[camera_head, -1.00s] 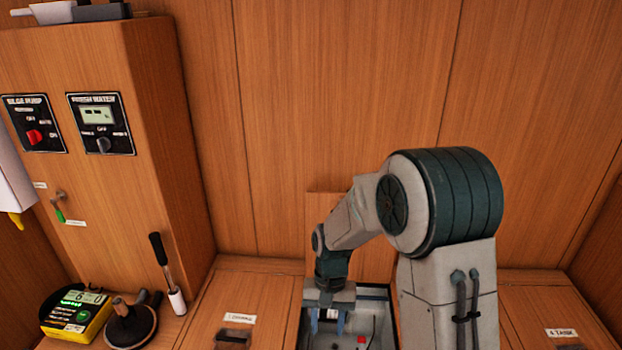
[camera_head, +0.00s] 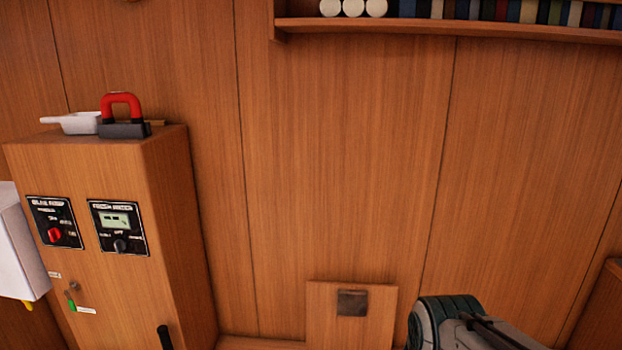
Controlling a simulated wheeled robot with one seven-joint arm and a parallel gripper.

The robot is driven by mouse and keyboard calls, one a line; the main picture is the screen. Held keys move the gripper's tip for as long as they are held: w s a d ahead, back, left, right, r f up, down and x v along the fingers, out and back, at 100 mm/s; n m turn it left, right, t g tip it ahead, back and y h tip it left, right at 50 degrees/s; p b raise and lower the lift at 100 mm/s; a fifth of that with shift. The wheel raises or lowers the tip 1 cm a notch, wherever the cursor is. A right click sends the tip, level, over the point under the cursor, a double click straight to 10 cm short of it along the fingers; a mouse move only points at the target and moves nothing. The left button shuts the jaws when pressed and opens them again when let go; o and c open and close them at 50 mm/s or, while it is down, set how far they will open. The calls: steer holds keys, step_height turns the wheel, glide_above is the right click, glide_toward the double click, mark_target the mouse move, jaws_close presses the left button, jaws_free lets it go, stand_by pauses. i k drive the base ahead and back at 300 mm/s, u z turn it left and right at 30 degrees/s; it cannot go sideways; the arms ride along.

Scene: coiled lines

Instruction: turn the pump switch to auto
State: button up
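The bilge pump panel (camera_head: 54,222) is a black plate on the front of the wooden cabinet (camera_head: 150,290) at the left. Its red switch knob (camera_head: 54,235) sits low on the plate among small position labels. The labels are too blurred to read which one the knob points to. A second black panel (camera_head: 118,228), with a small display and a dark knob, is just to its right. Part of my arm shows at the bottom right, well away from the panels. My gripper is out of view below the picture.
A red-handled tool (camera_head: 122,115) and a white scoop (camera_head: 75,122) lie on the cabinet top. A white box (camera_head: 20,240) stands left of the panels. A key with a green tag (camera_head: 71,301) hangs below. A shelf (camera_head: 400,27) runs along the upper right wall.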

mark_target(54, 233)
steer(key=u, duration=1.7)
steer(key=k, duration=0.55)
steer(key=u, duration=0.6)
steer(key=i, duration=0.45)
steer(key=u, duration=0.7)
steer(key=i, duration=0.95)
steer(key=z, duration=0.7)
steer(key=i, duration=0.8)
steer(key=z, duration=0.7)
